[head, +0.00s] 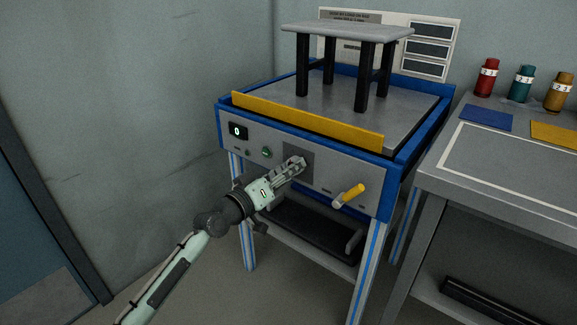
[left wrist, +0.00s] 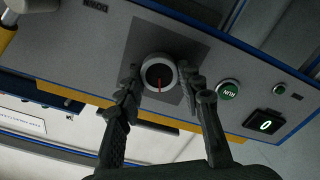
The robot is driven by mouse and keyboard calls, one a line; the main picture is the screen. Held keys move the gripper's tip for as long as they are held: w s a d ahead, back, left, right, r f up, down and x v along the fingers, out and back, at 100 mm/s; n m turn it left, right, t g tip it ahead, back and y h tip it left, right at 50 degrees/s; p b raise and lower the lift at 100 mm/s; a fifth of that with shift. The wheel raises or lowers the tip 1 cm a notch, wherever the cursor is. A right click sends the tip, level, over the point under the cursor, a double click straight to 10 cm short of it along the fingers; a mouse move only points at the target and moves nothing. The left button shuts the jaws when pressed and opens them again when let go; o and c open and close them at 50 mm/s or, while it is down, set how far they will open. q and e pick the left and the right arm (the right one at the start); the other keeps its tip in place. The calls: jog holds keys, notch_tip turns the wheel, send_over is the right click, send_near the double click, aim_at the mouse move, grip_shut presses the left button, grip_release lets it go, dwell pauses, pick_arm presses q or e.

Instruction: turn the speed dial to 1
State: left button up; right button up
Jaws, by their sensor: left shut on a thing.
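The speed dial (left wrist: 158,72) is a round grey-rimmed knob with a dark face and a red pointer line, on a dark square plate in the machine's front panel. My left gripper (left wrist: 160,80) has one finger on each side of the dial and is shut on it. In the head view the left gripper (head: 300,162) reaches the dark plate and hides the dial. The display (head: 237,131) reads 0; it also shows in the left wrist view (left wrist: 265,124). My right gripper is not in view.
A green RUN button (left wrist: 228,89) sits beside the dial. A yellow-handled lever (head: 349,196) sticks out at the panel's right. A small table (head: 345,32) stands on the machine bed behind a yellow bar (head: 300,121). A workbench (head: 500,180) with several bottles is at right.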

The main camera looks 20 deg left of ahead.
pick_arm(q)
jog(key=shift+n, duration=0.3)
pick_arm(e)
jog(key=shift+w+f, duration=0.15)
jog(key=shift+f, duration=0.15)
pick_arm(q)
jog(key=o, duration=1.2)
jog(key=shift+c, duration=0.2)
jog(key=v, duration=1.2)
